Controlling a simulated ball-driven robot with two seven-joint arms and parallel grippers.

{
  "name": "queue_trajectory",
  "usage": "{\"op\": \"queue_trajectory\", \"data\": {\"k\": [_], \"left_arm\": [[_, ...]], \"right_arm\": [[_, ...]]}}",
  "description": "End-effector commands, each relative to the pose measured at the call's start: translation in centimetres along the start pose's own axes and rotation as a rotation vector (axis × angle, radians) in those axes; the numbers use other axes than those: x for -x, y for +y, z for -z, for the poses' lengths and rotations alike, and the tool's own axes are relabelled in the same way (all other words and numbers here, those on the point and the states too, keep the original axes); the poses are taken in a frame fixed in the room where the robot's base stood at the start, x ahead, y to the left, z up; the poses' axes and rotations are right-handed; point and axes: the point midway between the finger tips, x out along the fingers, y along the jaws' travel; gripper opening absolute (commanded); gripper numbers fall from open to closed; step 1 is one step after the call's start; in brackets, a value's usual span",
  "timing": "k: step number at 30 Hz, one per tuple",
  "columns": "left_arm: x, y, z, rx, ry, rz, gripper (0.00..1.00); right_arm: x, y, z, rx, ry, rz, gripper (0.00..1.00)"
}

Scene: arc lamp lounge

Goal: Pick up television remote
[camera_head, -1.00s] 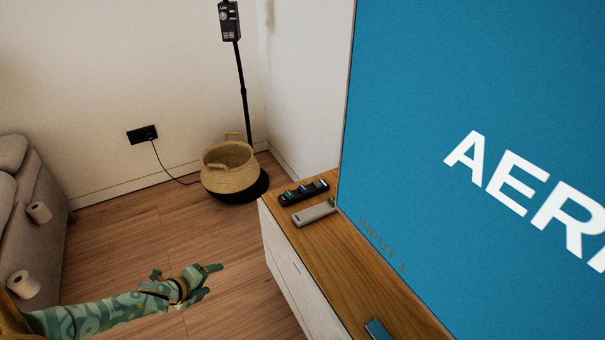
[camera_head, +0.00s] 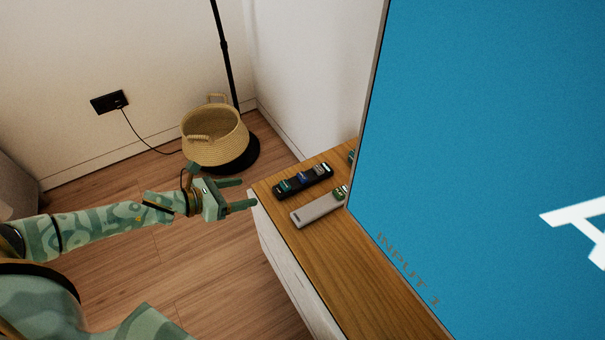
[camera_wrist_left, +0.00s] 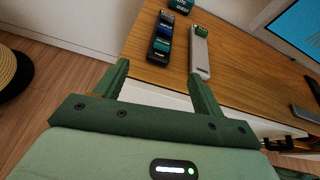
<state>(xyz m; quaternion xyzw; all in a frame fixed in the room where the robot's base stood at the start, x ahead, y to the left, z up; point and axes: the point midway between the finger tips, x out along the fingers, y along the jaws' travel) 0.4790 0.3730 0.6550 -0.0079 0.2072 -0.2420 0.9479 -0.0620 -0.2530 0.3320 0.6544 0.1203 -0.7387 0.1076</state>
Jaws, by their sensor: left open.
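Two slim handsets lie side by side on the wooden top of the low cabinet (camera_head: 365,255). One is a black handset (camera_head: 303,181) with coloured labels, also in the left wrist view (camera_wrist_left: 161,40). The other is a light grey handset (camera_head: 318,208) with a green end, also in the left wrist view (camera_wrist_left: 200,55). I cannot tell which is the television remote. My left gripper (camera_head: 238,194) is open and empty, just left of the cabinet edge, its fingers pointing towards the handsets. In the left wrist view its fingertips (camera_wrist_left: 158,74) stand apart, short of both.
A large television (camera_head: 470,130) stands along the cabinet's right side. A small green-labelled object (camera_wrist_left: 182,6) sits behind the handsets. A dark flat object (camera_wrist_left: 306,115) lies farther right. A woven basket (camera_head: 214,147) and a black pole (camera_head: 226,60) stand by the corner.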

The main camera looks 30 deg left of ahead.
Motion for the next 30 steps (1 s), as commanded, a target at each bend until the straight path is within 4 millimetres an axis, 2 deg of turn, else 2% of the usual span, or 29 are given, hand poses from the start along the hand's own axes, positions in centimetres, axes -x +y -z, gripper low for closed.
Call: {"op": "queue_trajectory", "data": {"k": [5,8,12,14,18,21,26,30], "left_arm": [[0.0,-0.1,-0.1,-0.098,-0.006,0.008,0.69],[-0.8,-0.1,0.1,-0.125,-0.006,0.009,0.69],[-3.8,-0.1,0.4,-0.128,-0.005,0.009,0.69],[-5.4,-0.1,0.5,-0.128,-0.005,0.010,0.69],[-8.7,-0.1,0.5,-0.126,-0.003,0.009,0.69],[-10.2,-0.1,0.3,-0.126,-0.004,0.008,0.69],[-11.4,-0.2,0.1,-0.127,-0.005,0.008,0.69],[-13.6,-0.2,0.4,-0.126,-0.004,0.009,0.69]], "right_arm": [[0.0,0.0,-0.2,0.000,-0.003,0.000,0.36],[-0.4,-0.1,-0.4,0.001,-0.010,0.002,0.36],[-1.6,0.0,-0.7,0.013,-0.030,0.003,0.36],[-2.0,1.2,-0.2,0.034,-0.030,-0.013,0.36],[-2.8,2.0,0.0,0.061,-0.047,-0.023,0.36],[-3.1,2.4,0.2,0.074,-0.054,-0.029,0.36],[-3.3,2.7,0.4,0.084,-0.058,-0.033,0.36],[-4.1,3.3,0.4,0.106,-0.075,-0.041,0.36]]}}
